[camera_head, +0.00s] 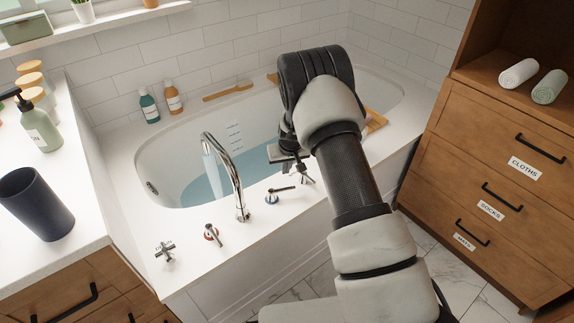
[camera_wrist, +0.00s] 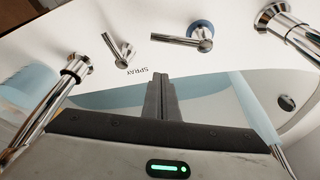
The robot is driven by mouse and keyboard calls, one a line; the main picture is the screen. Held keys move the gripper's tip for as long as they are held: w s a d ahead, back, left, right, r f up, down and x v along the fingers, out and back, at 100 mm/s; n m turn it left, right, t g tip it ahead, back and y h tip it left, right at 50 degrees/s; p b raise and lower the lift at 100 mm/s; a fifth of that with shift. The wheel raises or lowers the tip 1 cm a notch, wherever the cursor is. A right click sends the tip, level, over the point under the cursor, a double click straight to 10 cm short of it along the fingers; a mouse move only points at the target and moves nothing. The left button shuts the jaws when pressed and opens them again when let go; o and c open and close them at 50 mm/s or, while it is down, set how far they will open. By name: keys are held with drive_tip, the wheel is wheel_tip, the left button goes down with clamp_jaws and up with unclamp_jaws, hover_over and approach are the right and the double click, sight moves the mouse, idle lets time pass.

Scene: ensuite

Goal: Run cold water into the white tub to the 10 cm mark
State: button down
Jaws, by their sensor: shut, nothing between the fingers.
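The white tub (camera_head: 135,160) holds blue water (camera_head: 205,190). A pale stream falls from the curved chrome spout (camera_head: 237,180) into it. A depth scale (camera_head: 233,135) is on the far inner wall; its figures are too small to read. The blue-ringed lever (camera_head: 278,194) stands on the front rim, right of the spout; it also shows in the wrist view (camera_wrist: 190,38). A red-ringed lever (camera_head: 212,234) is left of the spout. My gripper (camera_wrist: 161,80) is shut and empty over the tub, its tips near the "SPRAY" lettering, apart from the blue-ringed lever.
A small lever (camera_wrist: 118,50) stands by the lettering, and a chrome fitting (camera_wrist: 62,95) is left of my gripper. A cross handle (camera_head: 165,250) is at the rim's left end. Bottles (camera_head: 149,107) and a wooden brush (camera_head: 228,91) line the far rim. Drawers (camera_head: 500,165) stand at right.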

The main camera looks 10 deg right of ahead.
drive_tip(key=shift+x, duration=1)
drive_tip(key=shift+s+f, duration=0.2)
drive_tip(key=shift+s, duration=0.05)
drive_tip(key=shift+s+d+f, duration=0.1)
drive_tip(key=shift+s+f, duration=0.05)
drive_tip(key=shift+s, duration=0.7)
drive_tip(key=shift+s+d+f, duration=0.1)
drive_tip(key=shift+s+d, duration=0.05)
drive_tip(key=shift+s, duration=0.7)
drive_tip(key=shift+s+m, duration=0.4)
drive_tip(key=shift+m, duration=0.3)
drive_tip(key=shift+s+m+h+p, duration=0.4)
drive_tip(key=shift+s+m+h, duration=0.3)
drive_tip(key=shift+m, duration=0.5)
drive_tip(key=m, duration=0.1)
drive_tip(key=s+m, duration=0.1)
drive_tip(key=s+m+h+p, duration=0.1)
drive_tip(key=shift+a+m+g, duration=0.25)
drive_tip(key=shift+m+g, duration=0.05)
drive_tip(key=shift+m, duration=0.1)
drive_tip(key=m, duration=0.1)
drive_tip(key=s+m+h, duration=0.1)
drive_tip(key=m, duration=0.1)
drive_tip(key=shift+s+a+g, duration=0.25)
drive_tip(key=shift+a+g, duration=0.05)
drive_tip(key=shift+a, duration=0.05)
drive_tip(key=shift+s+a, duration=0.45)
drive_tip(key=shift+a, duration=0.05)
